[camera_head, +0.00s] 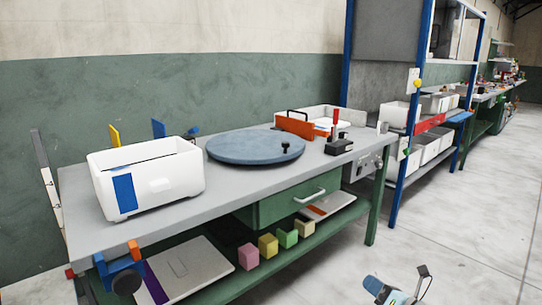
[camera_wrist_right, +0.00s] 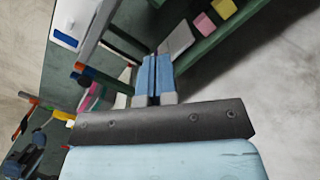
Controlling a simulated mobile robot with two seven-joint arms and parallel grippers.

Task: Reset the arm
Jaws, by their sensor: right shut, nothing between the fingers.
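My right gripper (camera_head: 374,286) shows at the bottom edge of the head view, low and right of the workbench, over bare floor. In the right wrist view its two blue fingers (camera_wrist_right: 153,78) are together and shut, with nothing between them. The rest of my right arm is mostly cut off by the frame. My left arm and gripper do not show in either view.
The workbench (camera_head: 240,182) carries a white bin (camera_head: 165,184), a round blue turntable (camera_head: 250,147) and a black-handled orange box (camera_head: 295,125). Several coloured blocks (camera_head: 268,245) stand on its green lower shelf. A blue vise (camera_head: 122,273) juts from the near end. The right-hand floor is clear.

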